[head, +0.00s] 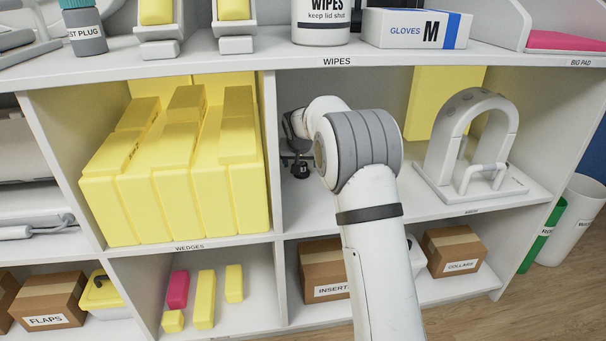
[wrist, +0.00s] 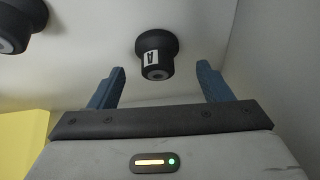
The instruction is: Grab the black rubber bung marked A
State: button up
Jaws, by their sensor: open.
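A black rubber bung with a white label marked A (wrist: 157,56) stands in the upper middle of the wrist view, on the white shelf. In the head view a small black bung (head: 300,168) shows just below my gripper, partly hidden by my arm; its label is too small to read. My gripper (wrist: 160,82) is open, its two blue fingers spread to the left and right. The bung lies ahead of and roughly between the fingertips, not touching either. In the head view my gripper (head: 294,145) is mostly hidden behind my wrist.
Another black bung (wrist: 20,25) stands at the upper left of the wrist view. A shelf wall (wrist: 275,60) rises close to the right finger. A yellow block (wrist: 22,140) is at lower left. A white arch (head: 440,140) stands in the same compartment, right of my arm.

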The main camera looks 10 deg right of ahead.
jog(key=b+x, duration=0.1)
jog(key=x, duration=0.2)
jog(key=shift+w+d+f, duration=0.1)
jog(key=shift+d+f, duration=0.05)
jog(key=shift+f, duration=0.1)
jog(key=c, duration=1.1)
